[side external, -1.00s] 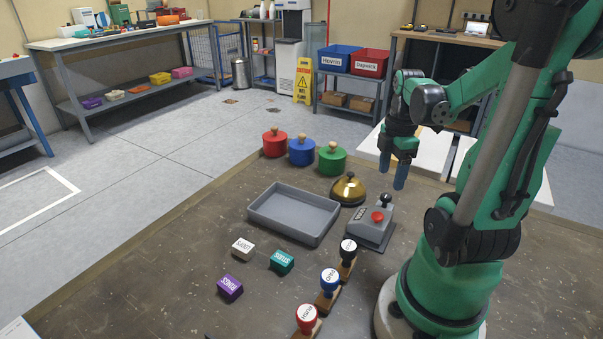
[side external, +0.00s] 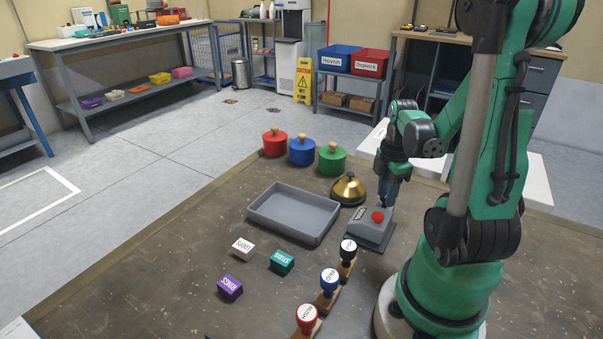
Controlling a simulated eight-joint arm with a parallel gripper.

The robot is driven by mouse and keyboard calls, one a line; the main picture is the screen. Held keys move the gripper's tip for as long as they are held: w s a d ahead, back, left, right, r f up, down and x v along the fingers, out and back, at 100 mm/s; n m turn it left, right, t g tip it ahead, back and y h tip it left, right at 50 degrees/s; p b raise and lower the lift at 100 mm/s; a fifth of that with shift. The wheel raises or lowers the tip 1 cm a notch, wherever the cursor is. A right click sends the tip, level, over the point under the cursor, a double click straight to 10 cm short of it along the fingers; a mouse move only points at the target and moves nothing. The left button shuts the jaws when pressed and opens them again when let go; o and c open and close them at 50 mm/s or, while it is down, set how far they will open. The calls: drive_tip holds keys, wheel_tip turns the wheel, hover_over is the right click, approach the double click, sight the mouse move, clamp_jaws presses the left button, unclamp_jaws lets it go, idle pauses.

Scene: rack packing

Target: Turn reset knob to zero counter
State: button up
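The counter (side external: 372,231) is a grey sloped box on the table, right of the grey tray, with a small display and a red button (side external: 377,217) on top. The dark reset knob at its back right is now hidden behind or between my gripper's fingers. My gripper (side external: 387,202) points down at the back right corner of the counter, with its blue-grey fingertips at the knob's place. The fingers overlap in this view, so I cannot tell whether they are open or shut on the knob.
A brass bell (side external: 348,189) stands just behind the counter, close to my gripper. An empty grey tray (side external: 262,221) lies to the left. Stamps (side external: 329,285) stand in front, and small labelled blocks (side external: 282,262) lie front left. Red, blue and green lidded pots (side external: 301,153) stand behind.

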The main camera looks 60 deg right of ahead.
clamp_jaws()
drive_tip(key=shift+m, duration=0.3)
drive_tip(key=m, duration=0.3)
drive_tip(key=shift+m, duration=0.3)
drive_tip(key=m, duration=0.3)
drive_tip(key=shift+m, duration=0.4)
drive_tip(key=m, duration=0.9)
